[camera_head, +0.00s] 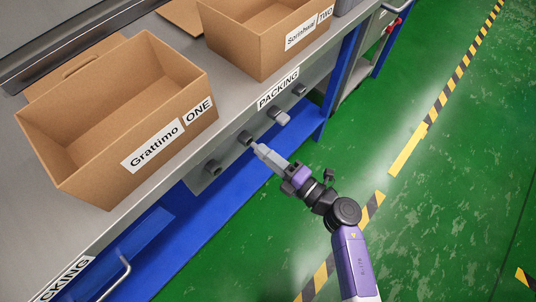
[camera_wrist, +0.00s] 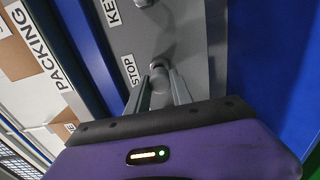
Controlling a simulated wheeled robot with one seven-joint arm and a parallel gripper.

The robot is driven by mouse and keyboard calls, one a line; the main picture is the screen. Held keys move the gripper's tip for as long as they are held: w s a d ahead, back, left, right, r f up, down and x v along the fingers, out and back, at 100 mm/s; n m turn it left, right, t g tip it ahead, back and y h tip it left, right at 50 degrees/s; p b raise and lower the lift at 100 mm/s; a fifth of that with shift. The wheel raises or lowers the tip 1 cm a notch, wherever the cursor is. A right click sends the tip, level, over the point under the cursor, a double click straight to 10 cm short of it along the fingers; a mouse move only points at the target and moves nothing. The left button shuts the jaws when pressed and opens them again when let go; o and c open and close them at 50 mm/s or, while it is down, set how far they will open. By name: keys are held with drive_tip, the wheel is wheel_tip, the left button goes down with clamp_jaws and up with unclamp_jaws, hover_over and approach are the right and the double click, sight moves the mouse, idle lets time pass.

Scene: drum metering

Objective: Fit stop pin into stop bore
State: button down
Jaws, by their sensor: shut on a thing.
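My gripper (camera_head: 258,148) reaches the grey panel on the front of the packing bench in the head view. In the wrist view its two fingers (camera_wrist: 162,84) are shut on a small grey round piece, the stop pin (camera_wrist: 159,68). The pin is right beside the STOP label (camera_wrist: 130,70), in front of the panel. The stop bore itself is not clearly seen. In the head view a dark round fitting (camera_head: 245,137) lies just beyond my fingertips. I cannot tell whether the pin is inside the bore or only in front of it.
Other fittings stick out on the panel: one to the left (camera_head: 213,167), a light grey one (camera_head: 281,117) and a dark one (camera_head: 299,89) to the right. Cardboard boxes ONE (camera_head: 190,82) and TWO (camera_head: 235,45) stand on the bench above.

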drive_tip(key=shift+x, duration=1.45)
drive_tip(key=c, duration=1.1)
unclamp_jaws()
drive_tip(key=shift+o, duration=0.2)
drive_tip(key=v, duration=0.7)
drive_tip(key=shift+s+d+p, duration=0.25)
drive_tip(key=shift+d+p, duration=0.05)
drive_tip(key=shift+d, duration=0.05)
